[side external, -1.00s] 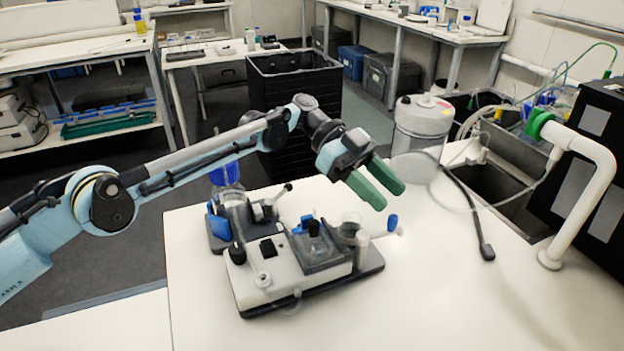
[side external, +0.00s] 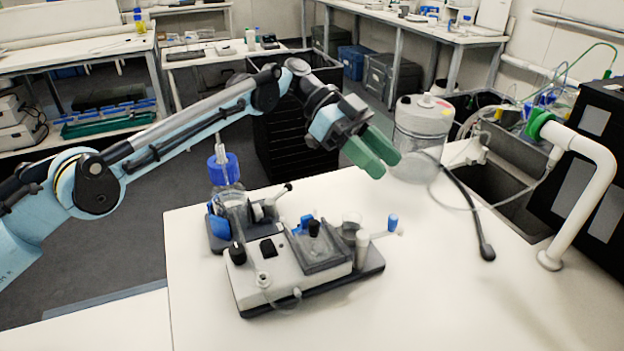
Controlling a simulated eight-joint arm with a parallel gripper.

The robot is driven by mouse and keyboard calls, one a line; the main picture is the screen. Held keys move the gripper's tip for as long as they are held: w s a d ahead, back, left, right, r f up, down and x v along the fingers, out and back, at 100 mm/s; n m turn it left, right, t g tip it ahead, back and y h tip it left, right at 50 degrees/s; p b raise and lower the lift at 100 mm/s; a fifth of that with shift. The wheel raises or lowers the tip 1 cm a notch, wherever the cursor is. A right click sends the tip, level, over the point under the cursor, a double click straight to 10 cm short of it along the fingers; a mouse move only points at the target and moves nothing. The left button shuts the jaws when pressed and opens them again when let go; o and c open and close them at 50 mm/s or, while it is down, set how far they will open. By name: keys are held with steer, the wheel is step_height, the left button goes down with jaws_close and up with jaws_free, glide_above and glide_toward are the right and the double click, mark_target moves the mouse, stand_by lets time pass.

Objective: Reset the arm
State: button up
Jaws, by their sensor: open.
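My gripper (side external: 372,153) has two green fingers with a gap between them. It is open, and nothing shows between the fingers. It hangs in the air above the white bench, up and to the right of the grey-and-white device (side external: 290,262). The fingers point down and to the right, apart from everything on the bench. My light-blue arm reaches in from the left, its elbow raised in front of the black bin.
Behind the device stands a blue-capped bottle (side external: 223,170). A large clear carboy (side external: 423,125) stands at the back right, by the sink (side external: 515,200). A white pipe (side external: 600,195) rises from the right of the bench (side external: 440,290). The front right is clear.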

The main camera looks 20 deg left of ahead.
steer(key=s+a+r+n+t+y, duration=0.35)
steer(key=a+n, duration=0.25)
steer(key=a, duration=0.3)
steer(key=s+a+r+n+t+y, duration=0.2)
steer(key=a+n+t, duration=0.3)
steer(key=a, duration=0.4)
steer(key=s+a+f+n+t+y, duration=0.1)
steer(key=s+a+f+n+y, duration=0.2)
steer(key=s+a+f+n, duration=0.2)
steer(key=s+a+f+n+t+y, duration=0.2)
steer(key=s+a+f+n+y, duration=0.1)
steer(key=s+a, duration=0.8)
step_height(320, 180, down, 2)
steer(key=shift+s+n+y, duration=0.2)
steer(key=shift+n+y, duration=0.15)
steer(key=shift+n, duration=0.55)
steer(key=shift+d, duration=0.1)
steer(key=shift+c, duration=0.5)
